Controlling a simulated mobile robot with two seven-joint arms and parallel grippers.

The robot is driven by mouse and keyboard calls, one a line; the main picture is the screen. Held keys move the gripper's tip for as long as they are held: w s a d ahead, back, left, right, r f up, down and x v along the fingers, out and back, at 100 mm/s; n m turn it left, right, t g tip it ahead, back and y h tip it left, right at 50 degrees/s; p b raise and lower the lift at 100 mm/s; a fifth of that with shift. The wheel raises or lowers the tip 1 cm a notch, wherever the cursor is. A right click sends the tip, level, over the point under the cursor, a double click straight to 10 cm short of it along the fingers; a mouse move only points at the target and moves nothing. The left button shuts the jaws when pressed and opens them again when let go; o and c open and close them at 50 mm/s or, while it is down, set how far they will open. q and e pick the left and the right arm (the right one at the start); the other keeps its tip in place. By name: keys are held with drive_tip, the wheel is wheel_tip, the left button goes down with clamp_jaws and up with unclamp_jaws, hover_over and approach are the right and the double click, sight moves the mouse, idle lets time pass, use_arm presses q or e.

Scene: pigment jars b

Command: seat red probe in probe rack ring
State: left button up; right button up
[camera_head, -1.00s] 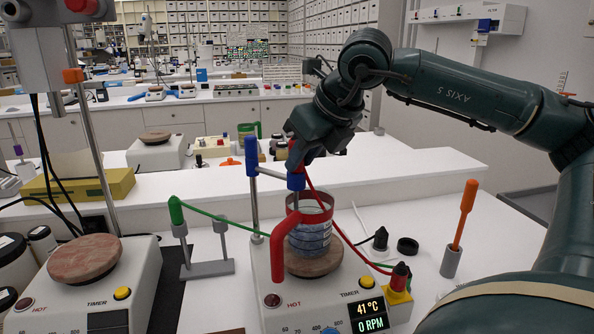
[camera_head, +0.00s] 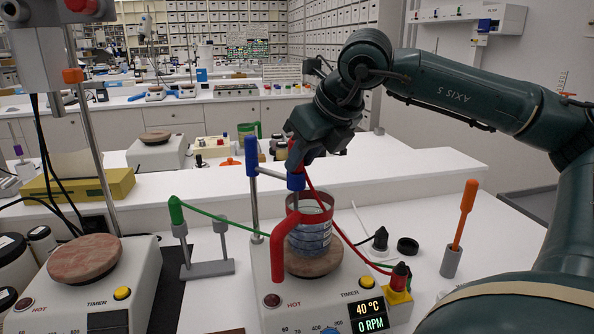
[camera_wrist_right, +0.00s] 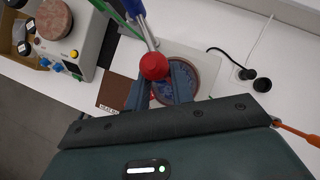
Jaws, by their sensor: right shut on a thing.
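My right gripper (camera_head: 301,152) is above the jar in the head view, shut on the red probe (camera_head: 293,158). The probe's round red top shows between the fingers in the right wrist view (camera_wrist_right: 154,66). Its lower part is hidden behind a blue clamp end (camera_head: 296,181) and the jar rim; I cannot tell how deep it reaches. The glass jar (camera_head: 310,238) with blue contents has a red collar and handle. A grey probe rack (camera_head: 207,269) stands left of it, with a green probe (camera_head: 175,210) at its left post and a bare right post (camera_head: 220,228). My left gripper is not in view.
The jar stands on a hotplate (camera_head: 330,290) reading 40 °C and 0 RPM. A blue-topped clamp rod (camera_head: 252,190) rises behind it. A red cable (camera_head: 335,218) loops right to a plug. An orange-handled tool (camera_head: 464,215) stands at the right. A second hotplate (camera_head: 85,259) is left.

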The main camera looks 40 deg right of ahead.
clamp_jaws()
drive_tip(key=shift+r+p, duration=0.5)
drive_tip(key=shift+r, duration=0.35)
idle(0.3)
wheel_tip(320, 180, up, 16)
drive_tip(key=p, duration=0.5)
drive_tip(key=shift+r, duration=0.2)
idle(1.6)
drive_tip(key=shift+s+d, duration=0.1)
idle(0.4)
